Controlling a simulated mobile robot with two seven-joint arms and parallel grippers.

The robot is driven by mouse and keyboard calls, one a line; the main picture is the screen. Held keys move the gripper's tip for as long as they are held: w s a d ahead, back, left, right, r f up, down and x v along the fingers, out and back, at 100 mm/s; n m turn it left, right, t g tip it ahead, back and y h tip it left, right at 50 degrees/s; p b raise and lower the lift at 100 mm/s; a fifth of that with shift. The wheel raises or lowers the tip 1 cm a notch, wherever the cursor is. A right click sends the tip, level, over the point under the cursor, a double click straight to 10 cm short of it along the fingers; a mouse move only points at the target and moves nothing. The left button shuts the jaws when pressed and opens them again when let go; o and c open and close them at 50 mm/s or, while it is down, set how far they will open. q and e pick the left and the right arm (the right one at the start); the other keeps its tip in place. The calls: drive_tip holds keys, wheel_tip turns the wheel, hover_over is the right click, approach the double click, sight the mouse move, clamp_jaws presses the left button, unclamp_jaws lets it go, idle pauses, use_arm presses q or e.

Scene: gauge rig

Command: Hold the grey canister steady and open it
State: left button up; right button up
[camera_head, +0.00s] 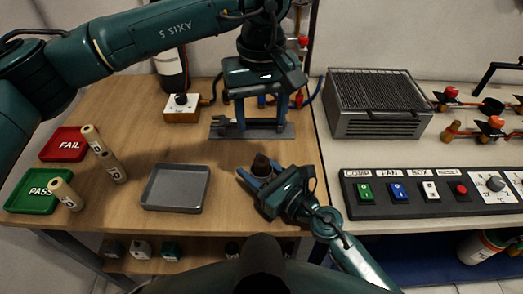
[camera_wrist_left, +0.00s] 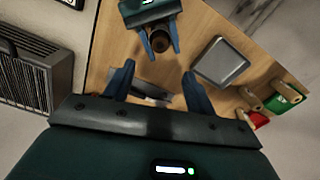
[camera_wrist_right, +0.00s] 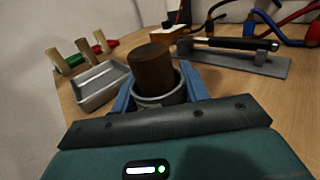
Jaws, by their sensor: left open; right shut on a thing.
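The grey canister (camera_wrist_right: 160,100) stands on the wooden table with a tall dark brown plug or lid (camera_wrist_right: 152,68) in its top. The brown top also shows in the head view (camera_head: 261,165) and in the left wrist view (camera_wrist_left: 160,41). My right gripper (camera_wrist_right: 160,92) is shut around the canister's grey body, one blue finger on each side; the brown top stands clear above the fingers. My left gripper (camera_head: 262,118) is open and empty. It is raised behind the canister, over a grey rack with a black-handled tool (camera_wrist_right: 235,43), its fingers partly hiding the rack.
A grey tray (camera_head: 175,188) lies left of the canister. Red FAIL (camera_head: 62,144) and green PASS (camera_head: 28,190) trays with tan cylinders are farther left. A switch panel (camera_head: 430,192) and a ribbed grey box (camera_head: 378,103) stand on the right. Wood between tray and canister is clear.

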sight(262, 160)
use_arm(q)
wheel_tip(262, 160, down, 12)
idle(0.6)
drive_tip(key=shift+c, duration=0.4)
drive_tip(key=c, duration=1.1)
drive_tip(key=shift+r, duration=0.2)
drive_tip(key=shift+r, duration=1)
drive_tip(key=shift+r, duration=2)
use_arm(e)
drive_tip(key=o, duration=1.5)
drive_tip(key=shift+c, duration=0.2)
